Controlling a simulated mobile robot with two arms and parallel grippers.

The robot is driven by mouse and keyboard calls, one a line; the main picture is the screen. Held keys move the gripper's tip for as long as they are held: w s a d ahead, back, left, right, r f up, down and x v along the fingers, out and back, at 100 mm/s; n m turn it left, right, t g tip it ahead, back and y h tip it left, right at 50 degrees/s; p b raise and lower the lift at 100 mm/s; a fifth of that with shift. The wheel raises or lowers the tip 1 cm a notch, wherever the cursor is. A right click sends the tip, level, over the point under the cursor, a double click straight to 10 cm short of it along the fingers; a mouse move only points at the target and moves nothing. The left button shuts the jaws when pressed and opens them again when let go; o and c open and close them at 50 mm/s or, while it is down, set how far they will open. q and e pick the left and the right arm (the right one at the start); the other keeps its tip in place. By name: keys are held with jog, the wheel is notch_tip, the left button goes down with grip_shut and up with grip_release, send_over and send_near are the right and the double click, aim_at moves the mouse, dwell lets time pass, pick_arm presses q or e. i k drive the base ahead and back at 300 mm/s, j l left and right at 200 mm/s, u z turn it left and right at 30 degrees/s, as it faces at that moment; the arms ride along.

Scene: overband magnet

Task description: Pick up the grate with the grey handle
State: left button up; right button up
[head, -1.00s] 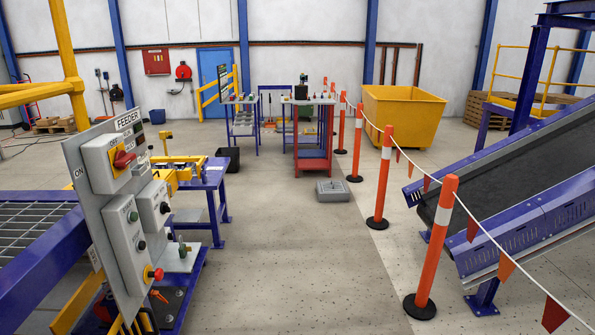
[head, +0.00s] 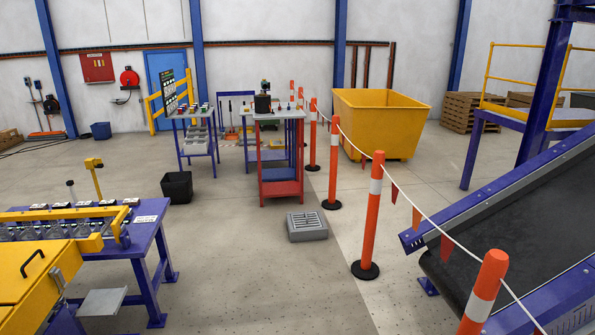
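A grey, box-like block with a slotted top (head: 307,226) sits on the open floor near the middle of the head view, left of the orange posts. Its top looks like a grate, but I cannot make out a grey handle on it. A yellow cover (head: 38,275) at the lower left carries a black handle (head: 33,264), not a grey one. Neither of my grippers is in view.
A blue bench (head: 148,228) with yellow-framed equipment stands at left. Orange posts (head: 370,215) with a flagged rope line the right, before a conveyor (head: 530,225). A black bin (head: 177,187) and red bench (head: 281,190) stand farther back. Floor around the block is clear.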

aim_at(305, 221)
jog(key=i+l+u, duration=0.1)
jog(key=i+u, duration=0.2)
jog(key=i, duration=1.85)
jog(key=i+z, duration=0.15)
jog(key=i, duration=0.55)
jog(key=i+z, duration=0.15)
jog(key=i, duration=0.55)
jog(key=i+j+z, duration=0.15)
jog(key=i, duration=0.6)
